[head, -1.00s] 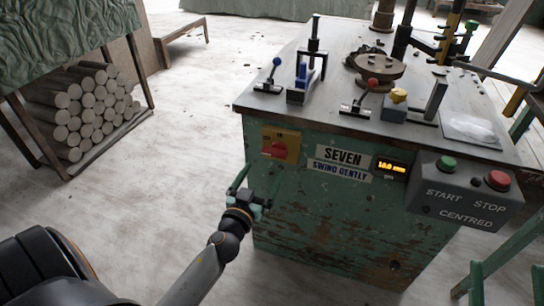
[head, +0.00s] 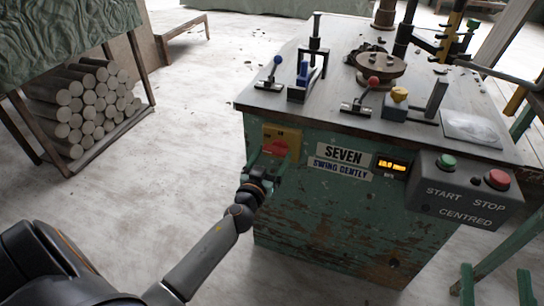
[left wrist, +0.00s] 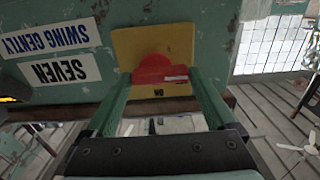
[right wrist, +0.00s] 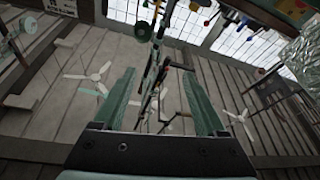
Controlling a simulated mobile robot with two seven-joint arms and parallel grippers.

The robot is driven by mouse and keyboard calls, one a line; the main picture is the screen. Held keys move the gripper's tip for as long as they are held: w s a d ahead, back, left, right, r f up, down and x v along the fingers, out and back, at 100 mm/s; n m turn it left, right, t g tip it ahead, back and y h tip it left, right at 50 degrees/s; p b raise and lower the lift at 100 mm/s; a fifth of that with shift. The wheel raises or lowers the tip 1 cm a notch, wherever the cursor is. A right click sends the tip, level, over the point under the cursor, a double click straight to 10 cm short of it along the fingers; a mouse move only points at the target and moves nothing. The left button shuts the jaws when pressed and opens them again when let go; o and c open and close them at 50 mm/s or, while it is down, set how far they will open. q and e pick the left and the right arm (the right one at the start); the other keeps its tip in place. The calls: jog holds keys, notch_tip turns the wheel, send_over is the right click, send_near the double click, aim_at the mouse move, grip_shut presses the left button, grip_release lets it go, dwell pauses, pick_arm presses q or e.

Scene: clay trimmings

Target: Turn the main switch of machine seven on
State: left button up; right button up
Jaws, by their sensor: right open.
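The main switch is a red knob (head: 278,147) on a yellow plate (head: 293,136) on the front of the green machine marked SEVEN. In the left wrist view the knob (left wrist: 158,67) appears upside down, with a pale mark pointing toward picture right and ON lettering on the plate. My left gripper (head: 267,160) is at the switch, its open fingers on either side of the knob; I cannot tell whether they touch it. The fingers also show in the left wrist view (left wrist: 160,82). My right gripper (right wrist: 158,78) is open and empty in the right wrist view, outside the head view.
A grey control box (head: 463,193) with a green START button (head: 446,161) and a red STOP button (head: 497,179) is at the machine's right. A lit display (head: 391,165) sits beside it. Levers and fixtures stand on the machine top (head: 345,60).

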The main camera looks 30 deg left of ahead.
pick_arm(q)
jog(key=c, duration=0.7)
